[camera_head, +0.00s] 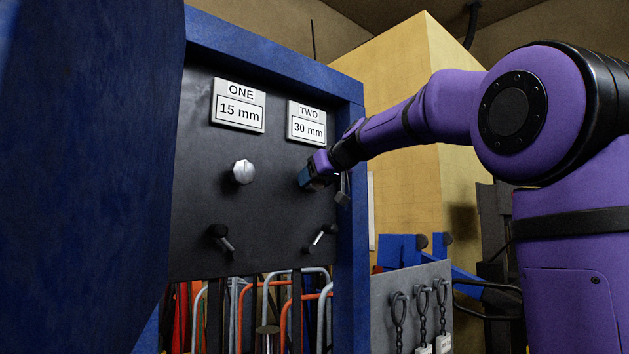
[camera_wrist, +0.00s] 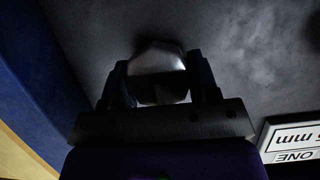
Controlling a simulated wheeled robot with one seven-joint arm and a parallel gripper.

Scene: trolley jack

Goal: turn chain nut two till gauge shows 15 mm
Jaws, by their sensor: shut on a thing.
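The gauge plate TWO (camera_head: 307,123) reads 30 mm on the black panel (camera_head: 262,210) in the head view. My gripper (camera_head: 306,178) is at the panel just below that plate. In the wrist view my gripper (camera_wrist: 160,85) has one finger on each side of a silver nut (camera_wrist: 157,60) and is shut on it. The nut is hidden behind the gripper in the head view. The other silver nut (camera_head: 243,171) sits free below the gauge plate ONE (camera_head: 238,106), which reads 15 mm.
A blue frame (camera_head: 352,230) borders the panel, with a post close to my gripper's right. A grey board with hanging chains (camera_head: 420,305) stands at lower right.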

